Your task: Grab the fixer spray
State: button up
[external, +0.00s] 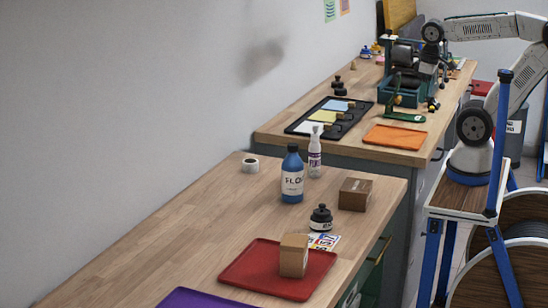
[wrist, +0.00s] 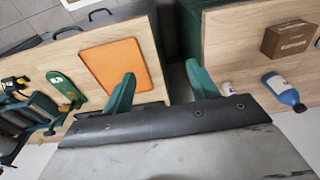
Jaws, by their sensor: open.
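A white spray bottle with a purple label (external: 315,158), which looks like the fixer spray, stands upright at the back of the near bench, behind and right of a blue bottle (external: 292,178). In the wrist view, a small white piece that may be this bottle (wrist: 228,88) shows beside the right finger, mostly hidden. My gripper (wrist: 160,70) has its two green fingers apart with nothing between them. It is over the gap between the two benches, apart from the bottle. In the external view my arm reaches over the far bench.
A brown box (external: 355,194), a dark-capped small bottle (external: 321,218), a tape roll (external: 250,165) and a red tray (external: 240,268) with a carton (external: 293,256) share the near bench. The far bench holds an orange mat (external: 395,137), a black tray (external: 300,128) and a green machine (external: 402,92).

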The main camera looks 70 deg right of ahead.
notch_tip(320, 180, down, 2)
jog(key=a+n+g, duration=0.1)
jog(key=a+n, duration=0.1)
jog(key=a, duration=0.1)
jog(key=n+t+h, duration=0.4)
jog(key=n+t, duration=0.9)
jog(key=n, duration=1.7)
send_near(318, 150)
jog(key=x, duration=0.4)
jog(key=shift+w+a, duration=0.1)
jog(key=shift+w, duration=0.05)
jog(key=shift+w+f, duration=0.2)
jog(key=shift+w, duration=0.05)
jog(key=x, duration=0.7)
jog(key=shift+d, duration=0.2)
